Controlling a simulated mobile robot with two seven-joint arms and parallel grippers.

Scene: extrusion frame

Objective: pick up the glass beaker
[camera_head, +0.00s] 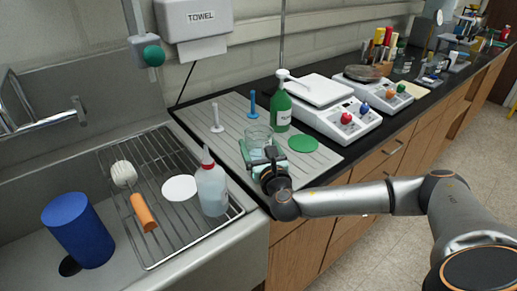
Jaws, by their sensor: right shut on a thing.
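The glass beaker (258,133) is clear and stands upright, as far as I can tell, over the grey ribbed mat (238,103) on the counter. My right gripper (261,155) reaches in from the right and is shut on the beaker's near side. The gripper and wrist hide the beaker's lower near part. I cannot tell whether its base touches the mat. My left gripper is not in view.
A green pump bottle (281,109) stands just behind the beaker, and a green disc (302,144) lies to its right. A wash bottle (211,189) stands on the sink rack (158,246) at left. White balances (340,120) fill the counter to the right.

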